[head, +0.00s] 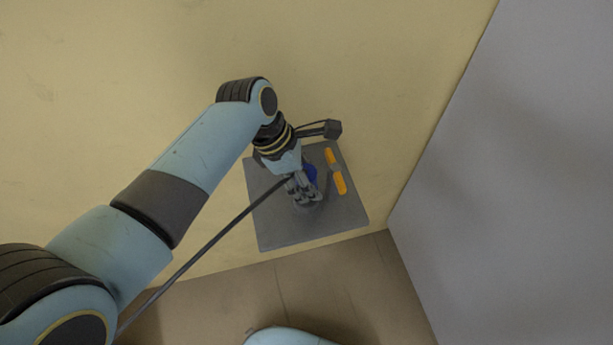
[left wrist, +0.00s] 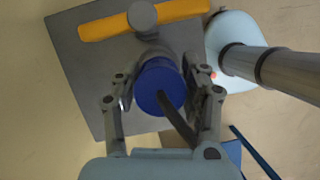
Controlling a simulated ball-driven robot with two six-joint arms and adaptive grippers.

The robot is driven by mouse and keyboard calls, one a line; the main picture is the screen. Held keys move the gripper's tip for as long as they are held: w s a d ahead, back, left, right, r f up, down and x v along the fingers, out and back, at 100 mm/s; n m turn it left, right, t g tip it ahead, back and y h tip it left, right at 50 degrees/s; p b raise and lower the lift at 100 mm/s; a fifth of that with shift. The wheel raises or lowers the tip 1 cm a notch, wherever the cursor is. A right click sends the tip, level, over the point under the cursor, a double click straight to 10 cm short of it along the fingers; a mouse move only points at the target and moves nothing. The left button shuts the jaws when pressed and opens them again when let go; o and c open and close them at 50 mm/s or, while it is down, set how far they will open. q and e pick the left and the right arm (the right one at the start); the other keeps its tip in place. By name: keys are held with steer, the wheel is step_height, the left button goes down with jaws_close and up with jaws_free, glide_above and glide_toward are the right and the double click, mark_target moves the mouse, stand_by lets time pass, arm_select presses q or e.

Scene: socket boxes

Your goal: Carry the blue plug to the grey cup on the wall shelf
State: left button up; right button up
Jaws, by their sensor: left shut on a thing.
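My left gripper (head: 305,197) is over a grey square plate (head: 285,232) in the head view. The blue plug (head: 311,173) shows partly behind its fingers. In the left wrist view, the blue plug (left wrist: 157,84) sits between the two fingers of the left gripper (left wrist: 162,98), which is shut on it. A dark strip crosses in front of the plug. Grey round parts show close behind the plug; I cannot tell whether one is the grey cup. Contact between plug and plate is hidden. My right gripper is out of view.
The plate carries an orange bar (head: 340,183), crossed by a grey part. A plain grey surface (head: 510,190) rises at the right. Brown floor (head: 240,305) shows below. A blue object (left wrist: 233,153) lies at the left wrist view's lower right.

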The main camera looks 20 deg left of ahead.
arm_select(q)
steer(key=shift+f, duration=0.1)
steer(key=shift+f+b, duration=0.4)
steer(key=shift+f, duration=0.45)
steer(key=shift+f+b, duration=0.35)
steer(key=shift+f, duration=0.3)
steer(key=o, duration=1.3)
steer(key=shift+c, duration=0.2)
steer(key=shift+r, duration=0.1)
